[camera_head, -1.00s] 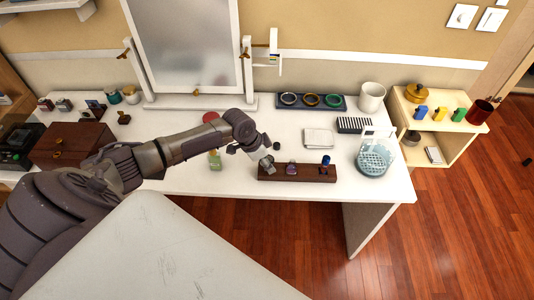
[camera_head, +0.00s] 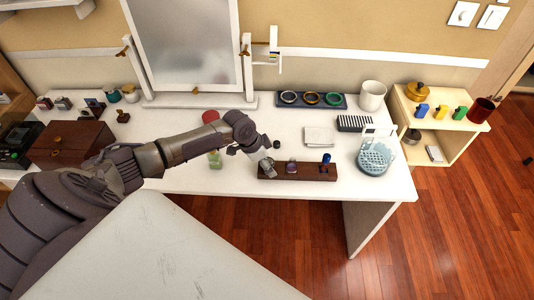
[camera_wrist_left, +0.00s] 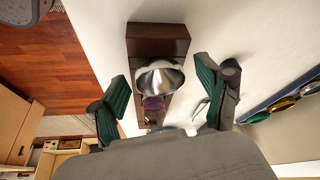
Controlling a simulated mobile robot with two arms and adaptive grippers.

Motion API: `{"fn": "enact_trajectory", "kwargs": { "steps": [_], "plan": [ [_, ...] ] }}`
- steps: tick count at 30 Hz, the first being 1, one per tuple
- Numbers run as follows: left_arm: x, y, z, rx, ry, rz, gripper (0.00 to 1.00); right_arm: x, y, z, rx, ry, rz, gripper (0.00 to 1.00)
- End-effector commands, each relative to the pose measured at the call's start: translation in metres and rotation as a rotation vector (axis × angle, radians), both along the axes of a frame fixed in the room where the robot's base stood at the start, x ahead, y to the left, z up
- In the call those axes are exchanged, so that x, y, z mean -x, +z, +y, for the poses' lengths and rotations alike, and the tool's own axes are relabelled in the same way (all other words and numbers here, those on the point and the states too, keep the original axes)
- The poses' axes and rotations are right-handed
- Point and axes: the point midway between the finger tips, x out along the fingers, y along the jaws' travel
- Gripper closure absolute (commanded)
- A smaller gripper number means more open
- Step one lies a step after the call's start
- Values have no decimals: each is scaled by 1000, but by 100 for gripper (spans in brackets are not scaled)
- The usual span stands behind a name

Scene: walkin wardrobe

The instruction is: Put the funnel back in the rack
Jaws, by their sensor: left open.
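The dark wooden rack (camera_head: 310,173) lies along the front edge of the white table. The silver metal funnel (camera_wrist_left: 160,78) stands at the rack's left end in the head view (camera_head: 266,166), its wide mouth facing my wrist camera. It looks upright in the rack, but its lower part is hidden, so I cannot tell how deep it sits. My left gripper (camera_head: 259,157) is just above that end. In the left wrist view the two green-padded fingers (camera_wrist_left: 162,92) are open, one on each side of the funnel, with gaps between. My right gripper is out of view.
A purple-topped item (camera_head: 291,167) and a blue-topped bottle (camera_head: 326,159) stand in the same rack. A greenish bottle (camera_head: 215,160) is left of my gripper. A white cloth (camera_head: 319,136) lies behind the rack.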

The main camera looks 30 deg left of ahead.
Motion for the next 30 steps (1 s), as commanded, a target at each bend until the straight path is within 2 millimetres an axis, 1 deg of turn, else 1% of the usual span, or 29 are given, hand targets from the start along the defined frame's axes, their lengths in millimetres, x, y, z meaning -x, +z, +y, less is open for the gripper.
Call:
{"fn": "enact_trajectory", "kwargs": {
  "steps": [2,5,8,15,18,21,25,30],
  "plan": [
    [0,2,1,0,0,0,23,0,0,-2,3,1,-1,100],
    [3,10,4,-1,0,-1,23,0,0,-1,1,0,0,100],
    [8,25,8,-3,-1,-1,23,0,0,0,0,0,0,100],
    [24,73,19,-3,-1,-1,23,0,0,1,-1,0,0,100],
    [29,90,23,-3,-1,-1,23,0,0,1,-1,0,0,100],
    [33,101,26,-3,-1,-1,23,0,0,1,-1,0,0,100],
    [36,110,27,0,0,0,23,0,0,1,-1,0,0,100],
    [36,111,27,0,0,0,23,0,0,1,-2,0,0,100]
  ]
}}
